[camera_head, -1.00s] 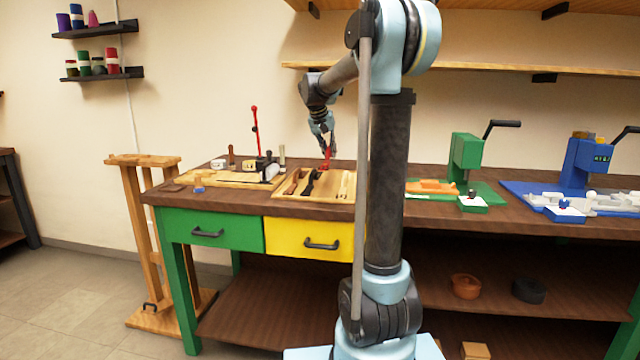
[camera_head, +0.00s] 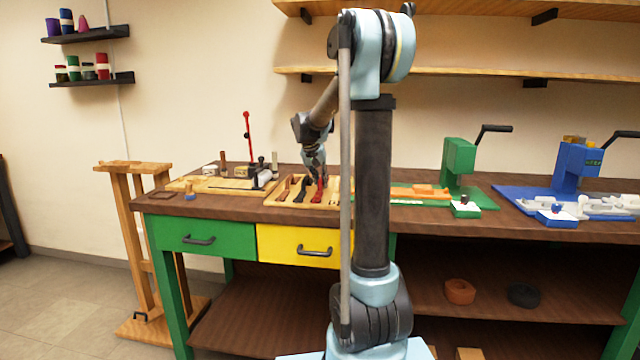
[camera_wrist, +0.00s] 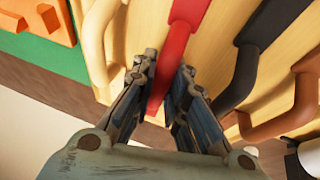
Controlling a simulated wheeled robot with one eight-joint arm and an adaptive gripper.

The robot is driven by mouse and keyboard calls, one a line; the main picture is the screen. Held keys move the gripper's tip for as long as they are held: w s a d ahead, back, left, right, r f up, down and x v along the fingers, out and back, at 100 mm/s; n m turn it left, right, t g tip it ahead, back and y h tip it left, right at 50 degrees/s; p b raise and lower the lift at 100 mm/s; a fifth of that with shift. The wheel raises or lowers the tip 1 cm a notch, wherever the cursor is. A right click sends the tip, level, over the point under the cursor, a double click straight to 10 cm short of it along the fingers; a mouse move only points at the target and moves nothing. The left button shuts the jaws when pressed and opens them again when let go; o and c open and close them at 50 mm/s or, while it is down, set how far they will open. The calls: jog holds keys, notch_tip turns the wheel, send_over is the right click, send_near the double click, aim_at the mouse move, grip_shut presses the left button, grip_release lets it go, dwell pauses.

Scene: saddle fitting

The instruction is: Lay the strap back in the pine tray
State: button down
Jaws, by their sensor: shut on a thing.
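The red strap (camera_wrist: 178,50) runs between the fingers of my gripper (camera_wrist: 168,70), which is shut on it. In the head view the red strap (camera_head: 319,192) hangs below my gripper (camera_head: 317,181), at the level of the pine tray (camera_head: 300,205). It lines up with a lane right of a black strap (camera_head: 302,190). The wrist view also shows this black strap (camera_wrist: 245,70) beside it and a brown strap (camera_wrist: 290,120) further right. I cannot tell whether the red strap touches the tray floor.
Left of the tray is a pale board (camera_head: 205,186) with a red upright lever (camera_head: 247,135) and small tools. Right are a green press (camera_head: 460,160) and a blue press (camera_head: 572,170). A shelf (camera_head: 440,80) runs above the bench.

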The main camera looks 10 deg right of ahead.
jog(key=c, duration=1.6)
grip_release()
jog(key=v, duration=1.2)
jog(key=s+d+f, duration=0.1)
jog(key=s+f, duration=0.1)
jog(key=s, duration=0.5)
jog(key=s+d+f, duration=0.2)
jog(key=s, duration=0.4)
jog(key=s+f+n+y, duration=0.1)
jog(key=s+f, duration=0.9)
jog(key=s, duration=0.3)
jog(key=s+f+n+g+y, duration=0.1)
jog(key=s+f+n+y, duration=0.1)
jog(key=s+f, duration=0.9)
jog(key=s, duration=0.3)
jog(key=shift+s+f, duration=0.25)
jog(key=shift+f, duration=0.05)
jog(key=shift+d, duration=0.1)
